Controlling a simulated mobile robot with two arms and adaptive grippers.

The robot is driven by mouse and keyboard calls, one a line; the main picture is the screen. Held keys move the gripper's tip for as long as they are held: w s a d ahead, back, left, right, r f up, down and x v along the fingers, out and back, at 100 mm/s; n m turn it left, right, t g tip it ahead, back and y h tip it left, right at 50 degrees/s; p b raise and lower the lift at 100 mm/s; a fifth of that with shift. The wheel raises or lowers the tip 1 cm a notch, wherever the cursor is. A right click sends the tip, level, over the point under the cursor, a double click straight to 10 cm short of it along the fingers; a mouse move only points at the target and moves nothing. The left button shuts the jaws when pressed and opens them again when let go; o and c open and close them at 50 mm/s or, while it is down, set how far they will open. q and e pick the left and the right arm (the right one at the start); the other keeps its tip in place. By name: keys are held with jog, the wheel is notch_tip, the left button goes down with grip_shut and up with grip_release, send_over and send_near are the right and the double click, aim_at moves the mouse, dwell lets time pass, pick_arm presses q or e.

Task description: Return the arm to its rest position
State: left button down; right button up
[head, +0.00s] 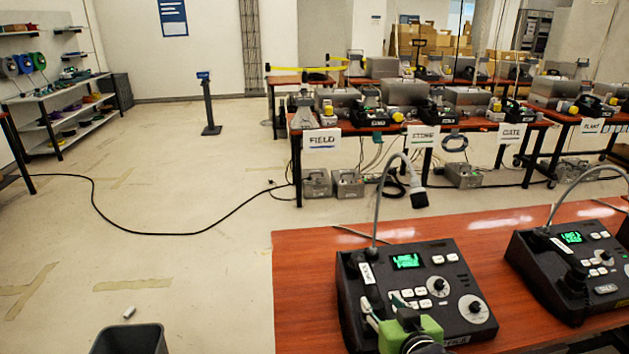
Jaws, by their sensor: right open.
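My right gripper (383,304) comes in from the bottom, with a green body and pale fingers. It is open, over the lower left part of a black paging phone (447,275) on the near red-brown table (300,285). I cannot tell whether the fingers touch the phone. This phone has a lit green screen, several white buttons, round knobs and a gooseneck microphone (419,197) bent over to the right. Nothing shows held between the fingers. My left gripper is out of view.
A second paging phone (575,262) stands to the right on the same table. Behind are tables with equipment and signs such as FIELD (321,140). A dark bin (130,340) stands at lower left.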

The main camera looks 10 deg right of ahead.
jog(key=s+f+n+g, duration=0.1)
jog(key=s+f+g, duration=0.55)
jog(key=s, duration=0.85)
jog(key=s+f+n+g, duration=0.1)
jog(key=s+f+g, duration=0.2)
jog(key=s+f, duration=0.85)
jog(key=s+f+g, duration=0.1)
jog(key=s+f, duration=0.2)
jog(key=f, duration=0.9)
jog(key=s+f+g, duration=0.1)
jog(key=s+f, duration=0.2)
jog(key=f, duration=1)
jog(key=s+d+f, duration=0.3)
jog(key=s+f, duration=1.1)
jog(key=s, duration=0.1)
jog(key=shift+s+g, duration=0.35)
jog(key=shift+s, duration=0.05)
jog(key=shift+d, duration=0.1)
